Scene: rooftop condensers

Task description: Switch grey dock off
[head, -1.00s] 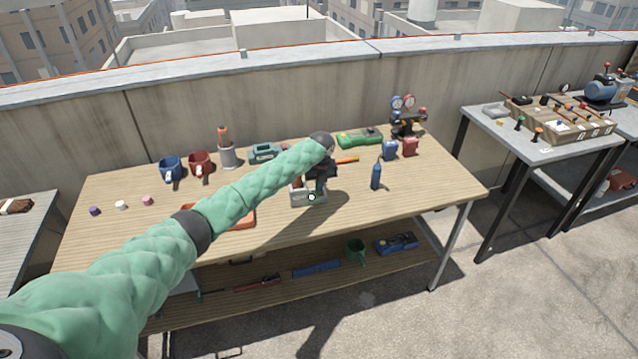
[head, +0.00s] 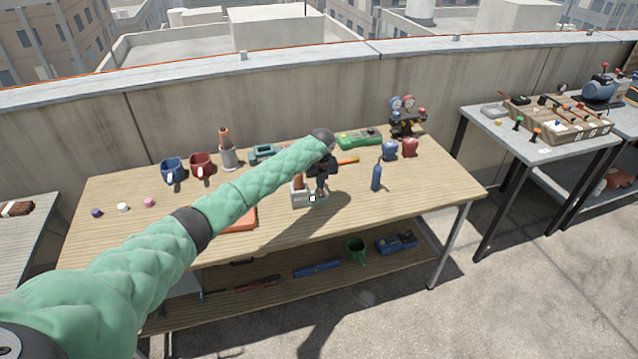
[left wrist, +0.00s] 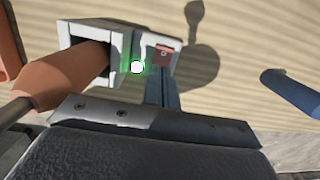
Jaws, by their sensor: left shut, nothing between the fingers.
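The grey dock (head: 297,198) stands near the middle of the wooden table. In the left wrist view the dock (left wrist: 125,48) holds an orange-brown handle (left wrist: 75,75) in its square opening. A small lamp (left wrist: 137,67) on it glows white with a green halo; it also shows in the head view (head: 313,198). A reddish-brown switch (left wrist: 163,53) sits beside the lamp. My left gripper (head: 320,192) is shut and empty right at the dock. In the wrist view its fingertips (left wrist: 162,75) lie just short of the switch; I cannot tell whether they touch.
An orange tray (head: 238,218) lies left of the dock, partly behind my arm. Mugs (head: 172,170), a green device (head: 359,139) and a gauge set (head: 407,120) are farther back.

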